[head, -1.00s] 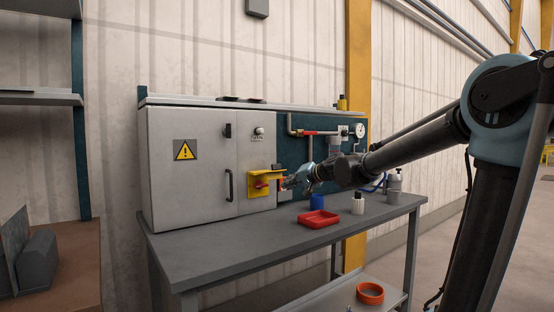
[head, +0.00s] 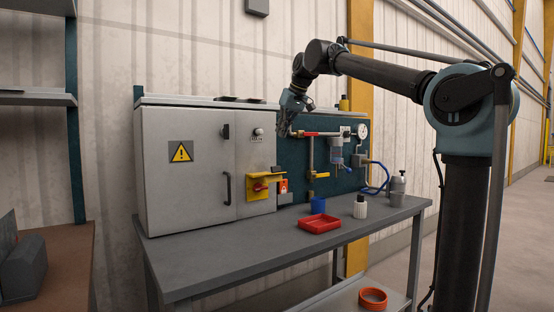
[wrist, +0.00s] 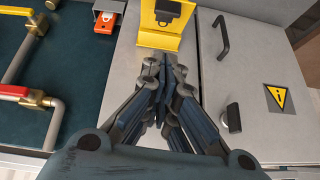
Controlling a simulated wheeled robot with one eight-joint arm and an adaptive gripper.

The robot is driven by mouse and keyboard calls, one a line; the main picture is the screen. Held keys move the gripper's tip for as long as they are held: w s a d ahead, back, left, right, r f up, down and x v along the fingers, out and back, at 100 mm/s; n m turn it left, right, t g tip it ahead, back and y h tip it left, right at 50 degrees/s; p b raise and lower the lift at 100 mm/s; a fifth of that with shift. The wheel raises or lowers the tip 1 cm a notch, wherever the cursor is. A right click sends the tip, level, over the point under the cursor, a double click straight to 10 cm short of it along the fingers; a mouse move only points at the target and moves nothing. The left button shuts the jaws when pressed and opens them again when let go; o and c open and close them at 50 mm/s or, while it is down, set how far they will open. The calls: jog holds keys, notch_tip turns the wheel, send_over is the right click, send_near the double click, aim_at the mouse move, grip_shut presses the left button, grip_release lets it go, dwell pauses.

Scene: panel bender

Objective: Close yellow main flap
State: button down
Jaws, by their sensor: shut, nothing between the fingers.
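The yellow main flap (head: 266,176) is on the front of the grey cabinet, low on its right-hand panel. In the wrist view the yellow flap (wrist: 158,42) is at the top centre, beyond my fingertips, with a black part near the top edge. My gripper (head: 283,129) is raised above the flap, beside the cabinet's upper right edge, pointing down. In the wrist view my gripper (wrist: 163,65) has its fingers together and empty, apart from the flap.
The grey cabinet (head: 190,203) has a door handle and warning sign. An orange-red tag (head: 283,185) is right of the flap. The pipe board (head: 290,162) carries a red-handled valve (head: 300,134).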

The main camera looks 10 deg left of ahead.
jog(key=shift+n, duration=0.3)
jog(key=x, duration=0.6)
jog(key=s+x, duration=0.1)
jog(key=x, duration=0.2)
jog(key=shift+w+d+f, duration=0.1)
jog(key=shift+d+f, duration=0.15)
jog(key=shift+f, duration=0.35)
jog(key=shift+d+f, duration=0.15)
jog(key=shift+f, duration=0.65)
